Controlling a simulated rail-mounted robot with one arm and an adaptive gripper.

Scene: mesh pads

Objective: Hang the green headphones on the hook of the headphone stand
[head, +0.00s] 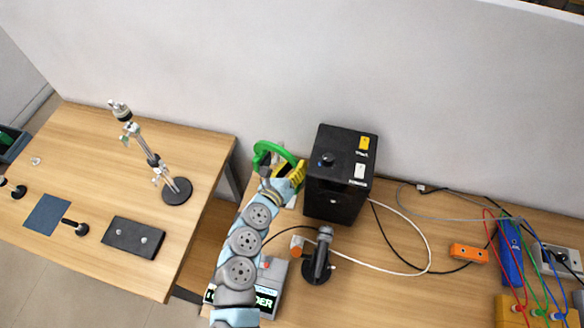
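The green headphones (275,152) show as a curved green band at the far end of my arm, left of the black box. A yellow part shows just below the band; I cannot tell whether it belongs to the headphones. My gripper (284,183) is at the lower side of the band, seen from behind, and its fingers are mostly hidden. I cannot tell whether it holds the band. No headphone stand or hook can be made out clearly; pale pieces show behind the band and beside my gripper, largely covered.
A black box (336,190) with yellow and white labels stands close right of my gripper. A small black stand (316,266) and a grey device (268,287) are nearer. A jointed metal stand (147,150) rises from the left table (70,160). Cables cross the right table (400,300).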

